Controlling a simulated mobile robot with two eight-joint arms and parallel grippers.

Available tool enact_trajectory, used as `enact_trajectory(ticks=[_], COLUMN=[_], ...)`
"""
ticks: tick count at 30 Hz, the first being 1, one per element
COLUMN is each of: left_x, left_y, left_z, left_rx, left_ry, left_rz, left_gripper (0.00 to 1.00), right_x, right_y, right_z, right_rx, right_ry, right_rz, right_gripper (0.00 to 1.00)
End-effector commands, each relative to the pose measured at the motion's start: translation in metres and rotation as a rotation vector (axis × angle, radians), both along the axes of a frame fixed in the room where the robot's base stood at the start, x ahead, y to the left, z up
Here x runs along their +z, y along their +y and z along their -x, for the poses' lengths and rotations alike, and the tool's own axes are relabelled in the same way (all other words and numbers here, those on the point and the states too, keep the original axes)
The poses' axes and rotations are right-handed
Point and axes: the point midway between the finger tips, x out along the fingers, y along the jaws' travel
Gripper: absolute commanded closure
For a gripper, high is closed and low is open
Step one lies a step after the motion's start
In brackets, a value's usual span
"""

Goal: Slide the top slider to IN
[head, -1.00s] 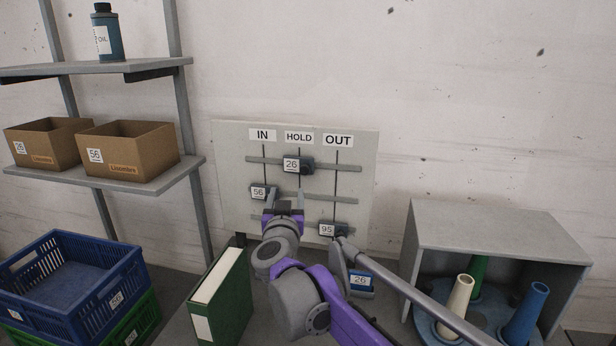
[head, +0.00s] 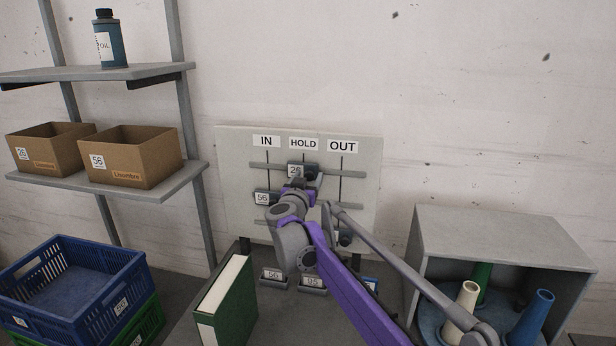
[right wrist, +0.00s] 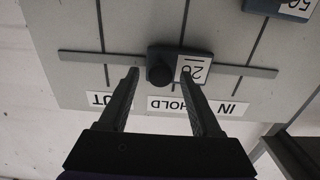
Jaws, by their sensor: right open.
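The top slider (head: 295,170), a dark block labelled 26, sits under HOLD on the top rail of the grey panel (head: 232,150). The IN label (head: 266,142) is left of HOLD in the head view. The right wrist view shows the panel upside down, with the slider's round knob (right wrist: 160,74) in front of the open fingers and the IN label (right wrist: 231,108) at right. My right gripper (head: 304,180) is open at the top slider, its fingertips (right wrist: 160,80) either side of the knob. Contact cannot be told. My left gripper is not in view.
The middle slider (head: 264,198), labelled 56, is under IN. The bottom slider (head: 345,238) is under OUT, partly hidden by my arm. A green binder (head: 228,300) stands below the panel, and a grey open box (head: 500,240) with cones stands right.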

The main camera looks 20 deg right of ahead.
Motion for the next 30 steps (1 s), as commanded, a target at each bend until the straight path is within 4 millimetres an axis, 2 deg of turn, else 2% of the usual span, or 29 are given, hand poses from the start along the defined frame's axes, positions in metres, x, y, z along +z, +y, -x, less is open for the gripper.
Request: enact_trajectory(ticks=[8, 19, 30], left_x=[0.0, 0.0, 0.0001], left_y=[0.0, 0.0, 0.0], left_z=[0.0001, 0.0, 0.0], left_rx=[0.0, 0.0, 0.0], left_ry=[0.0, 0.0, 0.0], left_rz=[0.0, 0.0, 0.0], left_gripper=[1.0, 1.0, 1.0], right_x=[-0.0006, -0.0004, -0.0004], right_y=[-0.001, -0.0009, -0.0009], right_z=[-0.0012, -0.0011, -0.001], right_rx=[0.0, 0.0, 0.0], right_ry=[0.0, 0.0, 0.0], right_rz=[0.0, 0.0, 0.0], right_gripper=[0.35, 1.0, 1.0])
